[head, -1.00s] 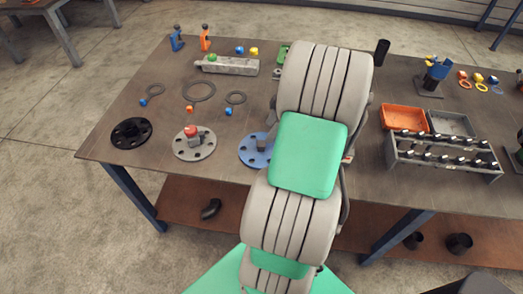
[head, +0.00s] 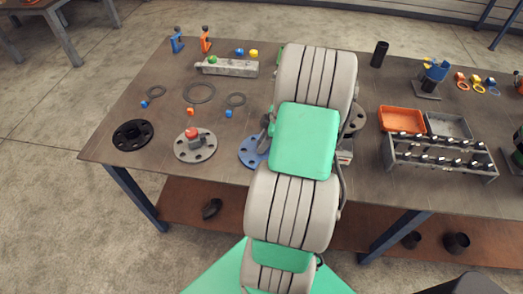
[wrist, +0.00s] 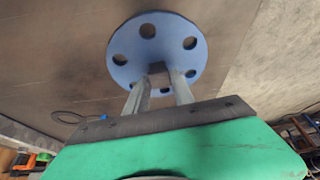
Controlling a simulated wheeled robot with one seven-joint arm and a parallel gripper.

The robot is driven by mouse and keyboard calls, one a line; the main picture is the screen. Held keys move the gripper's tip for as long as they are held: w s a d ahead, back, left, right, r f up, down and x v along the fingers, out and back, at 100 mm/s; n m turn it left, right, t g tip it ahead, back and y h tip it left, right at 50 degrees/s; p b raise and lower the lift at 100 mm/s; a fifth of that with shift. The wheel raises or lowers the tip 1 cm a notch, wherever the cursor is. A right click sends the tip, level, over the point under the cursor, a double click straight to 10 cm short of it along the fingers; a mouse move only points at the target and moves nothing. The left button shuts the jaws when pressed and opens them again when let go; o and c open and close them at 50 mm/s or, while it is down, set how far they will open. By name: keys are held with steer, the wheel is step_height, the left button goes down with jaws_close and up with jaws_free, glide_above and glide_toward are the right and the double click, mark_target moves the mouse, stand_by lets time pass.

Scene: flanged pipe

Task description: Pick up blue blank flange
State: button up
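The blue blank flange (head: 250,153) is a round disc with bolt holes, lying on the table near its front edge. In the head view my arm covers its right part. My gripper (wrist: 160,82) is open. Its two fingers are apart, pointing at the stub, with the tips close to either side of it. I cannot tell whether they touch it. The head view hides the fingers behind my arm.
A grey flange with a red top (head: 195,145) and a black flange (head: 132,134) lie to the left. Gasket rings (head: 199,92) lie behind them. A grey rack (head: 440,157) and an orange tray (head: 402,118) stand to the right.

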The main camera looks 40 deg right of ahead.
jaws_close()
steer(key=shift+d+r, duration=0.1)
stand_by(0.8)
